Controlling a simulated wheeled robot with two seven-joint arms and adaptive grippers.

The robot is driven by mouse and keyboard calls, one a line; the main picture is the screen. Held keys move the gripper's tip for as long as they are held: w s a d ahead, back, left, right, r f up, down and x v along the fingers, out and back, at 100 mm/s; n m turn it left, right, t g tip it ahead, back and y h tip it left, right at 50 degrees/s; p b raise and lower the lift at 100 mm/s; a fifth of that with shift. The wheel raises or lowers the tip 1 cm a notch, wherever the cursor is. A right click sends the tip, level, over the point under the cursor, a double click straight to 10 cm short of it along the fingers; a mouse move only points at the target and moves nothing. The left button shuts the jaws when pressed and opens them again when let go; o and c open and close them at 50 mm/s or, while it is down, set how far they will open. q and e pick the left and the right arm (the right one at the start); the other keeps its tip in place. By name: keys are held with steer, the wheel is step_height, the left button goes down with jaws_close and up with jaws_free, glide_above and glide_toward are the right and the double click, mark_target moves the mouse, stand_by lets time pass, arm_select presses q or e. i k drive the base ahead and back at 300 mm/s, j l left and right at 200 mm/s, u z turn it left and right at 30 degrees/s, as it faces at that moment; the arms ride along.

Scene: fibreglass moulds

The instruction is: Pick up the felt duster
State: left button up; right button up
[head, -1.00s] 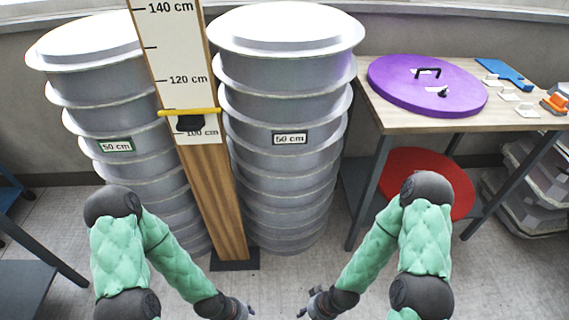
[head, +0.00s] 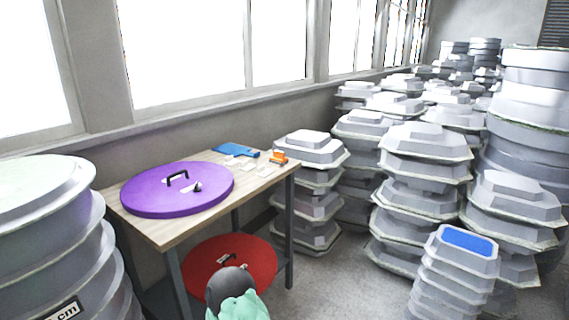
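I cannot say for certain which thing is the felt duster. A small orange block with a greyish lower part (head: 279,158) lies near the far right corner of the wooden table (head: 215,222) and may be it; it is too small to tell. A flat blue piece (head: 236,150) lies to its left, at the table's back edge. Small white pieces (head: 248,167) lie between them and the front edge.
A purple round lid (head: 150,196) with a black handle covers the table's left half. A red disc (head: 205,272) is below the tabletop. Grey mould stacks (head: 320,150) stand right of the table, a tall round stack (head: 40,215) left. A blue-topped small stack (head: 467,240) stands at front right.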

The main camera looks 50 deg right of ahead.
mark_target(279, 158)
steer(key=z, duration=1.7)
steer(key=u, duration=2.35)
steer(key=l+z, duration=0.1)
steer(key=z, duration=2.3)
